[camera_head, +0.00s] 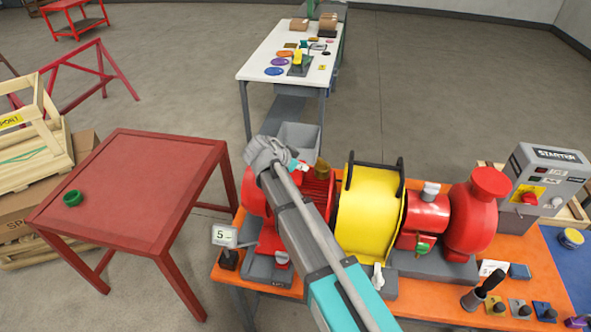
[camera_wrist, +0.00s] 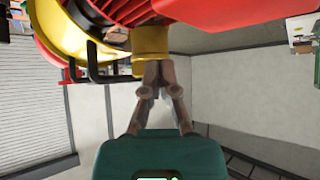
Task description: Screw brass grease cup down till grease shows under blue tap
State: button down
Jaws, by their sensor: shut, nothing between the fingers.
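The brass grease cup (camera_head: 322,169) stands on top of the red finned motor (camera_head: 318,190), left of the yellow guard. In the wrist view the brass cup (camera_wrist: 151,42) is at top centre, beside the red ribs. My gripper (camera_wrist: 158,66) is shut and empty, its two fingertips together right at the cup's near end. I cannot tell whether they touch it. In the head view my gripper is mostly hidden behind my wrist. I cannot make out a blue tap for certain, and no grease is visible.
The yellow guard (camera_head: 367,212) with black handles stands close right of the cup. A red pump (camera_head: 472,215) and grey starter box (camera_head: 548,178) are further right. Small coloured-base fittings (camera_head: 545,311) line the orange bench's front. A red table (camera_head: 135,175) stands left.

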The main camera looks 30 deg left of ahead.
aim_at(318, 163)
jog(key=shift+w+d+p, duration=0.15)
jog(key=shift+w+d, duration=0.15)
jog(key=shift+w, duration=0.25)
jog(key=shift+w+d+p, duration=0.15)
jog(key=shift+w+d, duration=0.1)
jog(key=shift+w, duration=0.25)
jog(key=shift+w+d, duration=0.4)
jog(key=shift+w, duration=0.35)
jog(key=shift+w, duration=0.2)
